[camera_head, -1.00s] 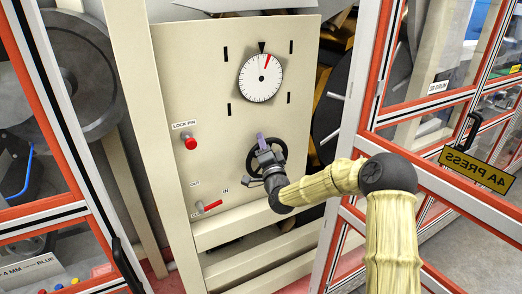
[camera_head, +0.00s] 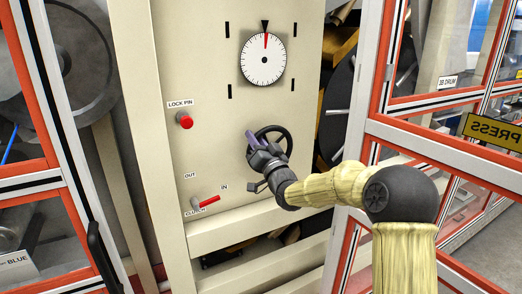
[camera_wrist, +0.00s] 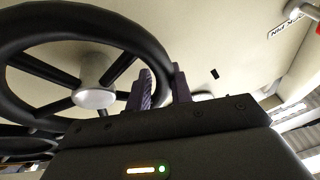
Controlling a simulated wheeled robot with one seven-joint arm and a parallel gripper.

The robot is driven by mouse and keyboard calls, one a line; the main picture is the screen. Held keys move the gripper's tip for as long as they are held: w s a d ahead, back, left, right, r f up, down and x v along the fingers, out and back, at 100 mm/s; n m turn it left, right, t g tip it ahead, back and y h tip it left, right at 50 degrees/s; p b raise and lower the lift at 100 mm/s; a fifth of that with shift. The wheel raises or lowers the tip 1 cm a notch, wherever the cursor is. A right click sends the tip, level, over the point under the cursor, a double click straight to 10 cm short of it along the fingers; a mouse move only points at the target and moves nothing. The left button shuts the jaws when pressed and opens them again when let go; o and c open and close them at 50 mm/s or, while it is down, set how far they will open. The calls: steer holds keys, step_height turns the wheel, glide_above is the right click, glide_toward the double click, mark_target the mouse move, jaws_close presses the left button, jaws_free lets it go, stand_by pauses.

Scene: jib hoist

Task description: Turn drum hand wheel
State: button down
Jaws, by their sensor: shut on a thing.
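The black drum hand wheel (camera_head: 287,139) is mounted on the cream panel, below a white round dial (camera_head: 263,66). The dial's red pointer stands almost straight up, close to the black triangle above it. My gripper (camera_head: 251,138) is at the wheel's left side with its purple fingers on the rim. In the wrist view the wheel (camera_wrist: 85,18) fills the left side, with a silver hub and dark spokes. There my gripper (camera_wrist: 161,90) is shut on the right part of the rim, which passes between the fingers. The dark gripper body hides the wheel's lower edge.
A red lock pin knob (camera_head: 185,121) and a red-handled clutch lever (camera_head: 206,201) are on the panel, left of the wheel. Orange-framed glass doors (camera_head: 425,137) stand close on the right, beside my arm. Another framed glass door (camera_head: 62,175) stands at the left.

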steer(key=shift+s+a+f+n+y+b, duration=0.15)
steer(key=shift+n+y+b, duration=0.25)
steer(key=shift+n+b, duration=0.6)
steer(key=shift+g, duration=0.3)
steer(key=c, duration=1.3)
jaws_free()
steer(key=shift+o, duration=0.2)
steer(key=shift+f, duration=0.1)
steer(key=shift+f, duration=0.1)
